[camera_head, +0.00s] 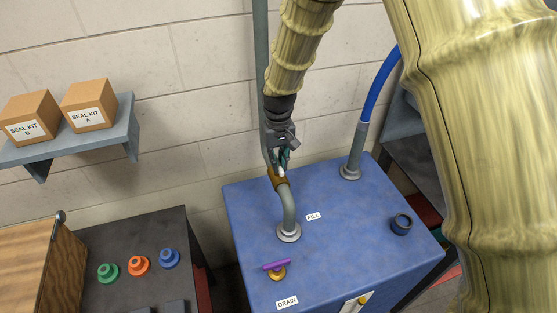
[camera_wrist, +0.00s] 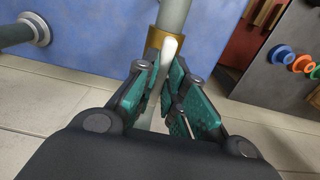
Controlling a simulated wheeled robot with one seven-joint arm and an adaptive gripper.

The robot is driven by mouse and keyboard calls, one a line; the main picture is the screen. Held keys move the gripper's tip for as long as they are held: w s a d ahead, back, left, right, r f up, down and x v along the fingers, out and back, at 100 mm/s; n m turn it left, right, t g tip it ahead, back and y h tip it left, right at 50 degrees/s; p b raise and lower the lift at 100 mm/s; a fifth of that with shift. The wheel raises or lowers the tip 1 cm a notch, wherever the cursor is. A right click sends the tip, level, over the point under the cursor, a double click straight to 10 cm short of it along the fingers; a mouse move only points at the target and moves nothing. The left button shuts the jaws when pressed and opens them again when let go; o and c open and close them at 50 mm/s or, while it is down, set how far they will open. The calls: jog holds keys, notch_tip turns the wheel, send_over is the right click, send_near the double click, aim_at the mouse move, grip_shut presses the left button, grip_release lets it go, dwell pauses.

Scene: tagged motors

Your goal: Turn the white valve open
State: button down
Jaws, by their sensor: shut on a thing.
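The white valve handle (camera_wrist: 171,48) shows in the wrist view between the teal pads of my gripper (camera_wrist: 165,78). It sits at a brass valve body (camera_wrist: 153,42) on a grey pipe. In the head view the brass body (camera_head: 279,181) is on the curved pipe (camera_head: 289,210) that rises from the blue tank (camera_head: 335,255), near a small label on the tank top. My gripper (camera_head: 278,162) is right above the brass body and shut on the handle. The handle is mostly hidden by my fingers in the head view.
A purple-handled brass valve (camera_head: 277,268) sits by the DRAIN label (camera_head: 287,302). A blue hose (camera_head: 381,85) and a dark ring (camera_head: 401,223) are at the tank's right. Coloured knobs (camera_head: 139,265) stand on a dark bench at left. Two seal kit boxes (camera_head: 88,105) sit on a wall shelf.

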jog(key=shift+w, duration=0.1)
jog(key=c, duration=1.5)
grip_release()
notch_tip(320, 180, up, 12)
